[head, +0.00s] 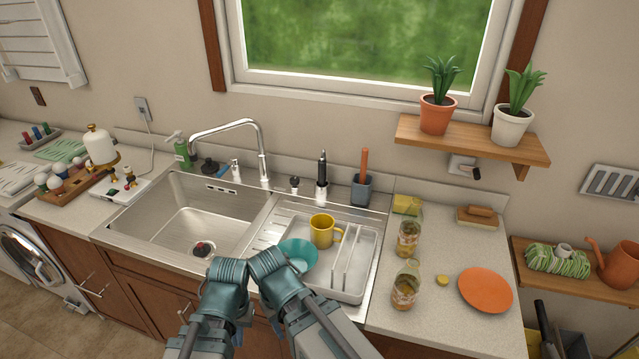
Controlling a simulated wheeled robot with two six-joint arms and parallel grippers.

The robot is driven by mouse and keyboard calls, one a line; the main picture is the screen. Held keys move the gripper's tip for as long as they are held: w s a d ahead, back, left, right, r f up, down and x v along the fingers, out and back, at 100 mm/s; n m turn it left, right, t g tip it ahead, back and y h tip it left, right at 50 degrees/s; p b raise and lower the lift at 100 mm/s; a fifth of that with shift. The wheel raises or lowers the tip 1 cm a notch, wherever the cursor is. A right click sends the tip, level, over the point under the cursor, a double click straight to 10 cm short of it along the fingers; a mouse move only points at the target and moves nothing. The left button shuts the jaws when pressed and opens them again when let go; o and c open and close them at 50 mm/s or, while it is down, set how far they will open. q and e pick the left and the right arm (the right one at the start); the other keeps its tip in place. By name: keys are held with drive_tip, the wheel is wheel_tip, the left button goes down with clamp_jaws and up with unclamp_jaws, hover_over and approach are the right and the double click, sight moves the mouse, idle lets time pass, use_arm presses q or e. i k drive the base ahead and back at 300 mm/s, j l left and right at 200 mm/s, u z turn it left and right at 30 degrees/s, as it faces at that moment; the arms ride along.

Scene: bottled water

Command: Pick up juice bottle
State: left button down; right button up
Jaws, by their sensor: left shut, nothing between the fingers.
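Two clear bottles with amber contents stand upright on the counter right of the sink. The farther bottle (408,240) is near the yellow sponge, and the nearer bottle (405,287) is close to the front edge. I cannot tell which one is the juice bottle. My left gripper (232,268) is shut and empty, in front of the sink's front edge. My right gripper (268,264) is beside it, near the teal bowl; I cannot make out its fingers. Both are apart from the bottles, well to their left.
A dish rack (345,290) holds a yellow mug (323,231) and a teal bowl (298,256), between my grippers and the bottles. An orange plate (486,290) and a small yellow cap (442,281) lie right of the bottles. A shelf (470,142) with potted plants hangs above.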

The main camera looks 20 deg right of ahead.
sight(406, 288)
drive_tip(key=z, duration=1.35)
drive_tip(key=l+u, duration=0.3)
drive_tip(key=l, duration=0.2)
drive_tip(key=k+l+u, duration=0.25)
drive_tip(key=l, duration=0.2)
drive_tip(key=l+u, duration=0.3)
drive_tip(key=l, duration=0.15)
